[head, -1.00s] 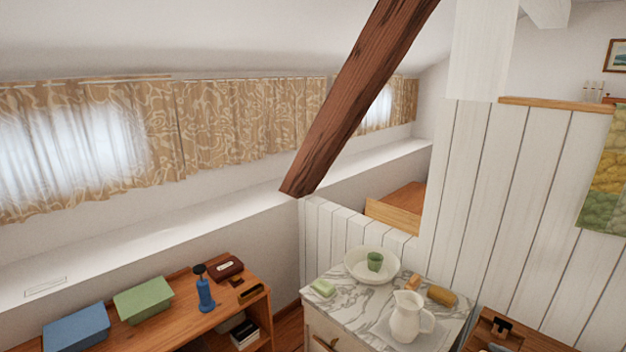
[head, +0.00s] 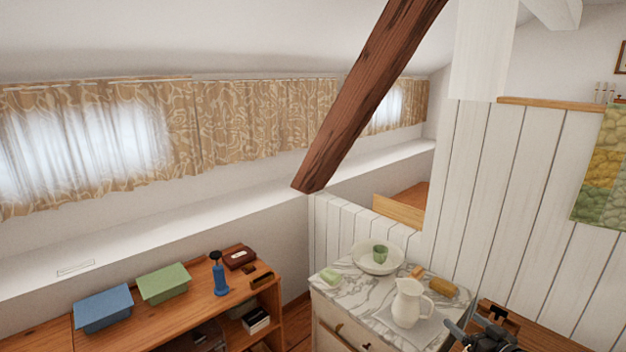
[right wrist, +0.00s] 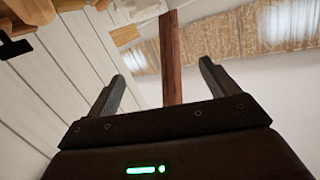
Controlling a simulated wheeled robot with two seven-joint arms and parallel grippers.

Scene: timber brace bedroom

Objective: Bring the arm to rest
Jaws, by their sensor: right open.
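My right gripper (head: 474,330) is at the lower right of the head view, in front of the marble-topped washstand's right end and over the edge of a wooden surface. In the right wrist view its two fingers (right wrist: 157,85) stand wide apart with nothing between them. Behind them the dark timber brace (right wrist: 171,60), the white plank wall (right wrist: 60,90) and the patterned curtain show. My left gripper is not in view.
The washstand (head: 360,290) carries a white pitcher (head: 408,302), a bowl (head: 378,262) with a green cup, a soap and a brush. A wooden shelf (head: 200,310) at left holds blue and green boxes and a blue bottle-like item. The timber brace (head: 365,100) slants overhead.

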